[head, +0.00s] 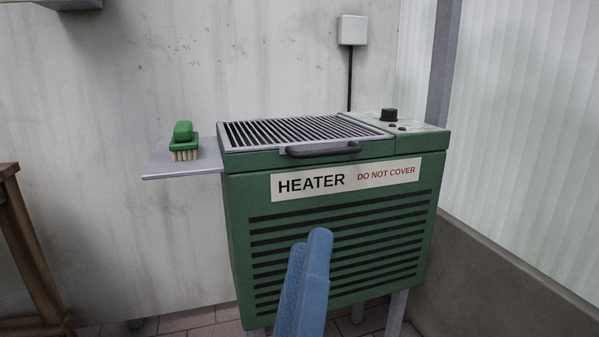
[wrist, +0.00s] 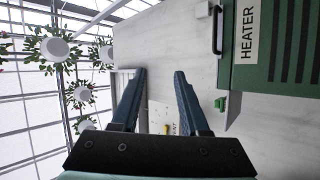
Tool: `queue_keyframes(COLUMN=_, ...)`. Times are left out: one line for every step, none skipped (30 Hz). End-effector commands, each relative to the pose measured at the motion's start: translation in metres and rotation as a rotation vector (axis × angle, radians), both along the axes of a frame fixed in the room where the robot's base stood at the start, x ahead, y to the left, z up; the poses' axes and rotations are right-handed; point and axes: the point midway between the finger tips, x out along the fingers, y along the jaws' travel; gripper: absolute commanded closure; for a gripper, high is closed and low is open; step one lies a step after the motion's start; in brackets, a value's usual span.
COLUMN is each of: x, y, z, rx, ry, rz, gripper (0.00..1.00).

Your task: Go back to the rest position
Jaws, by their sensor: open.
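My gripper (head: 308,275) shows as blue fingers at the bottom middle of the head view, in front of the heater's lower front. In the wrist view my gripper (wrist: 160,90) has its two fingers apart with nothing held between them. The green heater (head: 335,230) stands ahead, with a grey grille (head: 300,131) on top and a dark handle on the grille's front edge. The heater also shows at the right of the wrist view (wrist: 270,80), turned sideways.
A green brush (head: 184,142) sits bristles down on a grey side shelf (head: 165,165) left of the heater. A wooden stand (head: 30,255) is at the far left. A low wall (head: 500,285) runs along the right. Hanging plants (wrist: 55,48) show in the wrist view.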

Motion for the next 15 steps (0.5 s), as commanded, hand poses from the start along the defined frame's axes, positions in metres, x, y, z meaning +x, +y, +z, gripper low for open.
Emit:
queue_keyframes(x=0.000, y=-0.002, z=0.025, rx=0.019, ry=-0.009, rz=0.008, gripper=0.55)
queue_keyframes(x=0.000, y=-0.003, z=0.033, rx=0.031, ry=-0.013, rz=0.013, gripper=0.55)
queue_keyframes(x=0.001, y=-0.004, z=0.047, rx=0.048, ry=-0.019, rz=0.021, gripper=0.55)
queue_keyframes(x=0.001, y=-0.005, z=0.056, rx=0.062, ry=-0.024, rz=0.028, gripper=0.55)
queue_keyframes(x=0.001, y=-0.007, z=0.068, rx=0.076, ry=-0.030, rz=0.035, gripper=0.55)
queue_keyframes(x=0.002, y=-0.008, z=0.082, rx=0.097, ry=-0.037, rz=0.046, gripper=0.55)
queue_keyframes(x=0.002, y=-0.009, z=0.094, rx=0.113, ry=-0.043, rz=0.055, gripper=0.55)
queue_keyframes(x=0.002, y=-0.011, z=0.107, rx=0.129, ry=-0.050, rz=0.064, gripper=0.55)
queue_keyframes(x=0.003, y=-0.012, z=0.122, rx=0.151, ry=-0.056, rz=0.077, gripper=0.55)
queue_keyframes(x=0.003, y=-0.013, z=0.134, rx=0.169, ry=-0.062, rz=0.085, gripper=0.55)
queue_keyframes(x=0.004, y=-0.015, z=0.146, rx=0.185, ry=-0.068, rz=0.095, gripper=0.55)
queue_keyframes(x=0.004, y=-0.016, z=0.161, rx=0.207, ry=-0.075, rz=0.109, gripper=0.55)
queue_keyframes(x=0.005, y=-0.017, z=0.172, rx=0.223, ry=-0.081, rz=0.118, gripper=0.55)
queue_keyframes(x=0.005, y=-0.018, z=0.184, rx=0.238, ry=-0.087, rz=0.130, gripper=0.55)
queue_keyframes(x=0.005, y=-0.019, z=0.199, rx=0.259, ry=-0.093, rz=0.144, gripper=0.55)
